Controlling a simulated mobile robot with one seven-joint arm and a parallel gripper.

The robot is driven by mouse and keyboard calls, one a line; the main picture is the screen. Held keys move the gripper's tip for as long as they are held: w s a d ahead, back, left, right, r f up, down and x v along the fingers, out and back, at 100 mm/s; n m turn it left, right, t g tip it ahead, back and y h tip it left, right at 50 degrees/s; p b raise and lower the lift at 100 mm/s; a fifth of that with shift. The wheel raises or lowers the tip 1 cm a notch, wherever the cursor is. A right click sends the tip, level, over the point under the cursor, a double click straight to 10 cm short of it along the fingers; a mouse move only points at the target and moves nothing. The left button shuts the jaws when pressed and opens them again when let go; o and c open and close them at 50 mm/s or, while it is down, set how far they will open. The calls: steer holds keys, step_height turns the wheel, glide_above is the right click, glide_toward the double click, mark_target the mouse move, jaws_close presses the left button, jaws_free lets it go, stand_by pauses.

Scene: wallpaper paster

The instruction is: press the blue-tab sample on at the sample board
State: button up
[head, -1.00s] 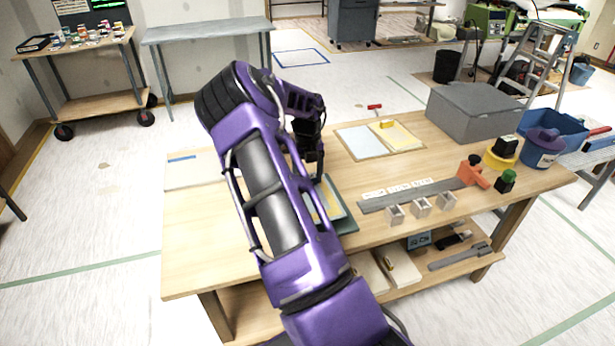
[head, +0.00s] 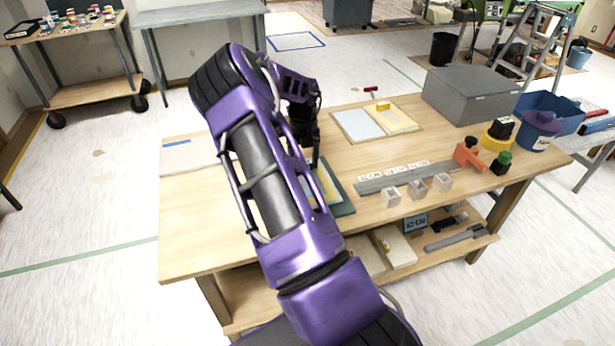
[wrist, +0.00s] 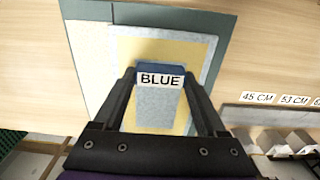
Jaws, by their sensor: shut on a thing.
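My gripper (wrist: 160,82) is shut on the blue tab (wrist: 160,70) of a sample, and the tab is lettered BLUE. The sample's grey speckled sheet (wrist: 156,108) shows between the fingers. In the wrist view it is over a board (wrist: 197,48) with a yellow face and pale border, lying on a green mat (wrist: 219,27). I cannot tell whether sample and board touch. In the head view my gripper (head: 314,160) is above the mat (head: 345,208), and my arm hides part of the board (head: 329,184).
A blue-and-yellow panel (head: 376,120) lies further back on the table. To the right are a metal ruler (head: 405,178), small pale blocks (head: 417,189), an orange tool (head: 467,155) and a grey box (head: 470,95). A white panel with a blue strip (head: 180,158) lies at left.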

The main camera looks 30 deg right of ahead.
steer(key=shift+f+b, duration=0.3)
steer(key=shift+f, duration=0.8)
stand_by(0.6)
steer(key=o, duration=1.3)
steer(key=shift+o, duration=0.2)
step_height(320, 180, up, 17)
steer(key=p, duration=0.2)
steer(key=shift+r, duration=0.2)
